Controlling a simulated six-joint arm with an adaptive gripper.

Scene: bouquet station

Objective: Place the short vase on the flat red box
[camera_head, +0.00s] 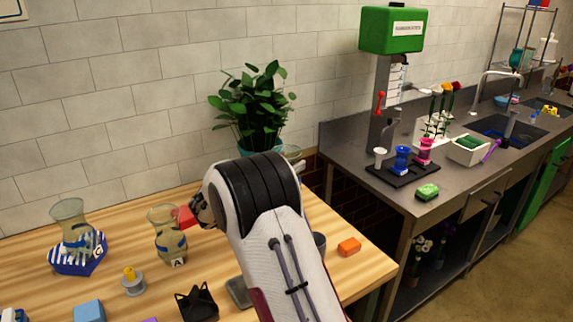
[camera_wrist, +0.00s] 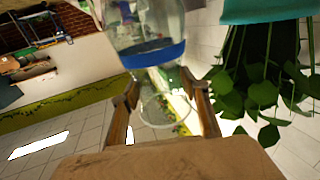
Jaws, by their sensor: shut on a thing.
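In the wrist view, my gripper (camera_wrist: 160,90) is shut on a clear glass vase (camera_wrist: 145,25) with a blue band, one finger on each side of it. In the head view my gripper is hidden behind my arm; a bit of clear glass (camera_head: 292,151) shows past the arm beside the plant. I cannot tell from these views how tall the held vase is. A red block-like thing (camera_head: 186,217), perhaps the red box, shows partly between my arm and a glass vase tagged A (camera_head: 166,243). Its full shape is hidden.
A taller glass vase (camera_head: 69,212) stands at the left in a blue-striped base (camera_head: 78,258). A leafy plant (camera_head: 253,105) stands at the back. A grey-yellow piece (camera_head: 133,283), a black spiky holder (camera_head: 197,303) and an orange block (camera_head: 349,247) lie on the wooden table.

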